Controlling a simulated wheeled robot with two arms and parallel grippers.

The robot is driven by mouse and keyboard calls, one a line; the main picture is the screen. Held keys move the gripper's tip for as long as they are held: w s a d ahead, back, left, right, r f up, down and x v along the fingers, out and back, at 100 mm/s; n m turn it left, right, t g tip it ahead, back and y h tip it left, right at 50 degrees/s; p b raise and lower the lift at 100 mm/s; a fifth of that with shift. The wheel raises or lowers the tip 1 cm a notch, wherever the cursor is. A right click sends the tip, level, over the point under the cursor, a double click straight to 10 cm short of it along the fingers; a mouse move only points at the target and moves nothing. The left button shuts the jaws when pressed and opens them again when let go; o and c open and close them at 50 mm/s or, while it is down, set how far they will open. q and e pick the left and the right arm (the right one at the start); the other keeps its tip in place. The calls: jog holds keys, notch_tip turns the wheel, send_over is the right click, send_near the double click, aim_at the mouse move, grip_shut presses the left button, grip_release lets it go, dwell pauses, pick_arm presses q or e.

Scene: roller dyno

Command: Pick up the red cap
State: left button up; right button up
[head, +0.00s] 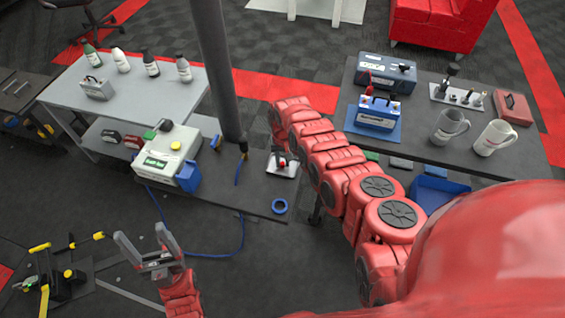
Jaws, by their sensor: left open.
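A small red spot that looks like the red cap (281,163) shows on a pale plate (290,171) near the right end of the dark bench. My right arm reaches in from the right and bends down there. What looks like my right gripper (279,154) is small and dark, right above or around the red spot. I cannot tell whether its fingers touch the cap or are closed. My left gripper (146,241) is open and empty at the lower left, fingers pointing up and spread, well away from the cap.
A blue ring (279,206) lies in front of the plate. A pale device with a green screen (169,153) stands to the left, with a blue cable trailing down. A grey post (218,70) rises behind the bench. The right table (428,148) carries mugs, blue boxes and a red box.

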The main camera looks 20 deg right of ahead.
aim_at(282, 165)
grip_shut()
jog(key=shift+r, duration=0.1)
jog(key=shift+r, duration=0.85)
jog(key=shift+w+r, duration=0.1)
jog(key=shift+r, duration=0.45)
jog(key=shift+s+a+r, duration=0.1)
jog(key=shift+s+a, duration=0.1)
jog(key=shift+s, duration=0.1)
jog(key=s, duration=0.5)
jog(key=shift+s+a+r, duration=0.2)
jog(key=shift+a+r, duration=0.05)
jog(key=shift+r, duration=0.1)
jog(key=s+p, duration=0.1)
jog(key=s, duration=0.2)
jog(key=s+p, duration=0.2)
jog(key=s, duration=0.1)
jog(key=s+a+r+p, duration=0.1)
jog(key=s, duration=0.2)
jog(key=shift+a, duration=0.1)
jog(key=shift+s+p, duration=0.3)
jog(key=shift+s, duration=0.2)
